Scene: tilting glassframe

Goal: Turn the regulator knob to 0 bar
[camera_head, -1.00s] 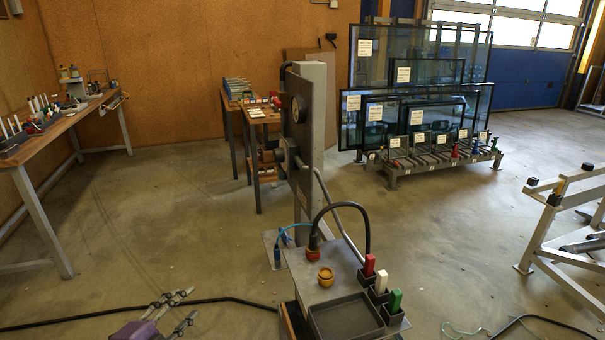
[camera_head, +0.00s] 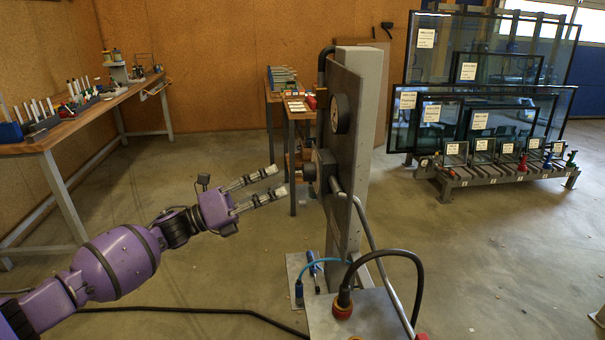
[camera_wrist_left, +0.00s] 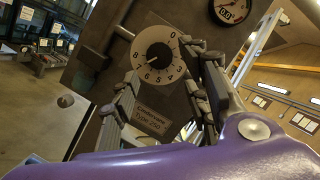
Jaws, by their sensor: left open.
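The regulator knob (camera_head: 308,172) sticks out to the left from the grey upright panel in the head view. In the left wrist view its white dial (camera_wrist_left: 157,55) shows black numerals, with 0 at the upper right and 4 to 7 along the lower and left side. I cannot tell which value is set. My left gripper (camera_head: 276,181) is open and empty, its two fingers pointing at the knob with a small gap between in the head view. In the wrist view the fingers (camera_wrist_left: 164,62) lie on either side of the dial. My right gripper is out of view.
A round pressure gauge (camera_head: 340,113) sits above the knob on the panel. A bent metal pipe (camera_head: 372,245) and a black hose (camera_head: 418,265) rise near its foot. A workbench (camera_head: 75,130) stands at left, and framed glass panes (camera_head: 490,75) stand at right.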

